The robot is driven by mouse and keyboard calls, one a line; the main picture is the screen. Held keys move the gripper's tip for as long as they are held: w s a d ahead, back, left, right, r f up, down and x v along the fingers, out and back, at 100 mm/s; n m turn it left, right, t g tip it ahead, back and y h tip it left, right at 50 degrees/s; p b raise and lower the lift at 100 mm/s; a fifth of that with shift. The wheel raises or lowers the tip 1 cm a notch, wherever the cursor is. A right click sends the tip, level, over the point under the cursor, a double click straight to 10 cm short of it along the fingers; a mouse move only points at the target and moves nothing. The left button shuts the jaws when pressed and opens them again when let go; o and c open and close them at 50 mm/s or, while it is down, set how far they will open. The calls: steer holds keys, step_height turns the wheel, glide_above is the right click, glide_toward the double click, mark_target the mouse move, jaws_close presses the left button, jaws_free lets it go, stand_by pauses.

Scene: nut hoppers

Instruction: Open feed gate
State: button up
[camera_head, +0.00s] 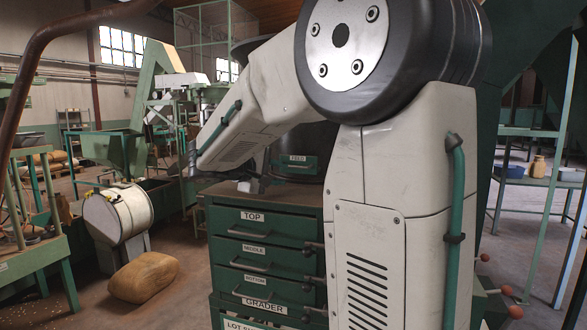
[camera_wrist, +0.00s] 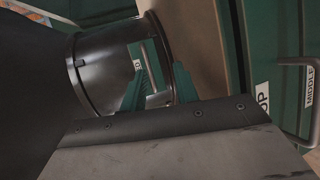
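The feed gate (camera_head: 297,163) is a small green plate marked FEED, low on the dark hopper above the drawer cabinet. In the wrist view part of the green gate (camera_wrist: 138,54) shows on the dark round spout, with the end of its label in sight. My gripper (camera_wrist: 160,88) shows there as two teal fingers standing apart, in front of the spout near the gate. I see nothing held between them. In the head view my gripper is small and partly hidden, left of the gate. Whether a finger touches the gate cannot be told.
The green cabinet (camera_head: 265,222) has drawers marked TOP, MIDDLE and BOTTOM with bar handles. Its front also shows at the right of the wrist view (camera_wrist: 235,45). A white drum (camera_head: 118,213) and a brown sack (camera_head: 143,277) are at left. My arm covers much of the middle.

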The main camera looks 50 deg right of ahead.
mark_target(293, 167)
steer(key=shift+w+d+r+h, duration=0.3)
steer(key=shift+w+d, duration=0.2)
steer(key=shift+w, duration=0.1)
steer(key=shift+w+d+r+h, duration=0.15)
steer(key=shift+w+d+h, duration=0.15)
steer(key=shift+w+d, duration=0.25)
steer(key=shift+t, duration=0.3)
steer(key=d, duration=0.5)
steer(key=d+f, duration=0.1)
steer(key=d, duration=0.1)
steer(key=shift+w+d+f, duration=0.1)
steer(key=shift+d, duration=0.15)
jaws_close()
